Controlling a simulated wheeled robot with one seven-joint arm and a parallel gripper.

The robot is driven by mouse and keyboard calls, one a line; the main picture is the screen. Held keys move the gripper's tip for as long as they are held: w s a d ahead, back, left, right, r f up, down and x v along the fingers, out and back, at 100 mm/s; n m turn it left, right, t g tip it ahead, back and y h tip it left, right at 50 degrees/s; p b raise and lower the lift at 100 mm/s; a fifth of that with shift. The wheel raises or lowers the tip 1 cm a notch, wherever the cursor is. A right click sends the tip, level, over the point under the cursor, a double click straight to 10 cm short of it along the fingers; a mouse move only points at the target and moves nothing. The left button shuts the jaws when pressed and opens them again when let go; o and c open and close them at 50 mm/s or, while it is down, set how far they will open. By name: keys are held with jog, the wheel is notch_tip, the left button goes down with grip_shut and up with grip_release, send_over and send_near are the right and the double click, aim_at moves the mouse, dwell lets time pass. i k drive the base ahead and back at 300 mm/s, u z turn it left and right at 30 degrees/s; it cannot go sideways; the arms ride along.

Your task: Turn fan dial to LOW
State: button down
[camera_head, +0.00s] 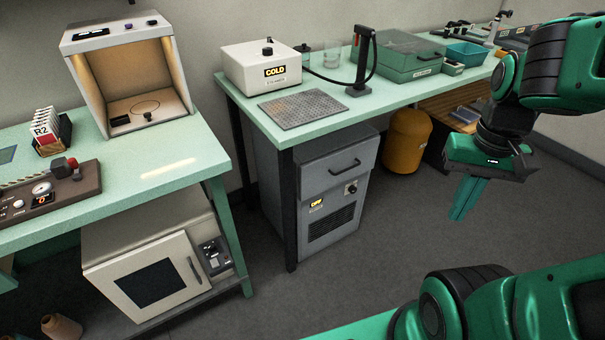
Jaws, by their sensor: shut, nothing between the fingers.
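A grey cabinet unit (333,185) with a handle and a vent grille stands under the right-hand bench. Its front carries a small dial (351,188) at the upper right and a yellow-lit display (317,203) that seems to read OFF. This looks like the fan unit, but no fan label is readable. The dial's pointer is too small to read. My gripper (458,216) is at the right, pointing down, with its green fingers together and empty. In the picture it is well right of the dial and apart from it.
A white box (262,65) marked COLD, a perforated plate (301,109) and a black upright tool (362,60) stand on the right-hand bench (370,115). An orange canister (407,139) stands on the floor right of the cabinet. Floor (385,225) before the cabinet is clear.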

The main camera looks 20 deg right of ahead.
aim_at(353, 189)
jog(key=z, duration=2.45)
jog(key=i, duration=0.9)
jog(key=u, duration=2.4)
